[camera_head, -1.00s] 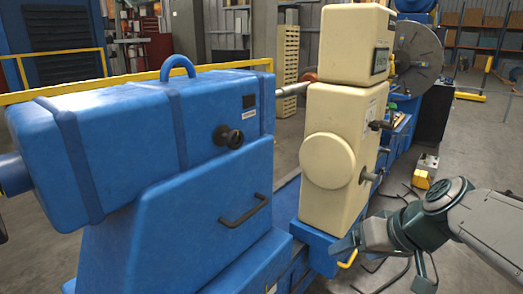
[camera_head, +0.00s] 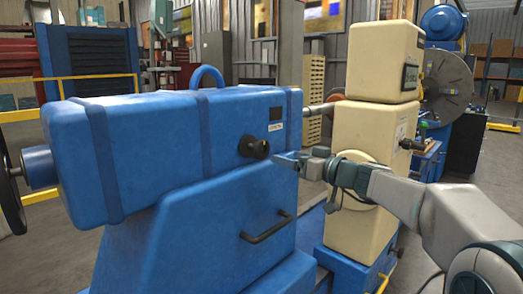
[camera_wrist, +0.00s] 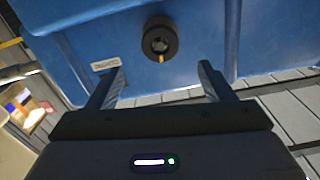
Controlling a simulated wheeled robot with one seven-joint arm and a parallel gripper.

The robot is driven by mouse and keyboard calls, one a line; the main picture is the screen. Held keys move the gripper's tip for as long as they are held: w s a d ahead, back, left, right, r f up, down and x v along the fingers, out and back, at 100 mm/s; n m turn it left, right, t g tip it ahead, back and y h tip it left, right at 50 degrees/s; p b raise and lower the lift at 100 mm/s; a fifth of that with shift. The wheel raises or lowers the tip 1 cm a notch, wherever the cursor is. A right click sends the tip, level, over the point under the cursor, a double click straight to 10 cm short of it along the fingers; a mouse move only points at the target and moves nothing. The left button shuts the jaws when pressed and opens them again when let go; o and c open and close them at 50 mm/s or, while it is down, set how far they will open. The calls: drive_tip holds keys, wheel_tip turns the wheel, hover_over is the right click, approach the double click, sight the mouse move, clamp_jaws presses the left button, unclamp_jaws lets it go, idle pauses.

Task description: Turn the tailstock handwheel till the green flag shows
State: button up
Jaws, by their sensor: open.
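The blue tailstock (camera_head: 160,150) fills the left and middle of the head view. A dark handwheel (camera_head: 11,198) shows in part at the left edge, at the end of the tailstock's blue shaft. A black knob (camera_head: 250,147) sits on the tailstock's side; in the wrist view the knob (camera_wrist: 160,40) has a small yellow mark. My gripper (camera_head: 284,160) is just right of the knob in the head view. In the wrist view my gripper's fingers (camera_wrist: 160,72) are spread, empty, with the knob ahead between them and apart from them. No green flag is visible.
A black bar handle (camera_head: 266,228) is below the knob. A cream machine housing (camera_head: 372,120) stands right of the tailstock, partly behind my arm. A yellow rail (camera_head: 90,82) runs behind. A small white label (camera_wrist: 106,64) is left of the knob in the wrist view.

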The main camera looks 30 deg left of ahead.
sight(264, 151)
drive_tip(key=p+x, duration=0.4)
drive_tip(key=x, duration=0.7)
drive_tip(key=shift+f, duration=0.1)
drive_tip(key=c, duration=1)
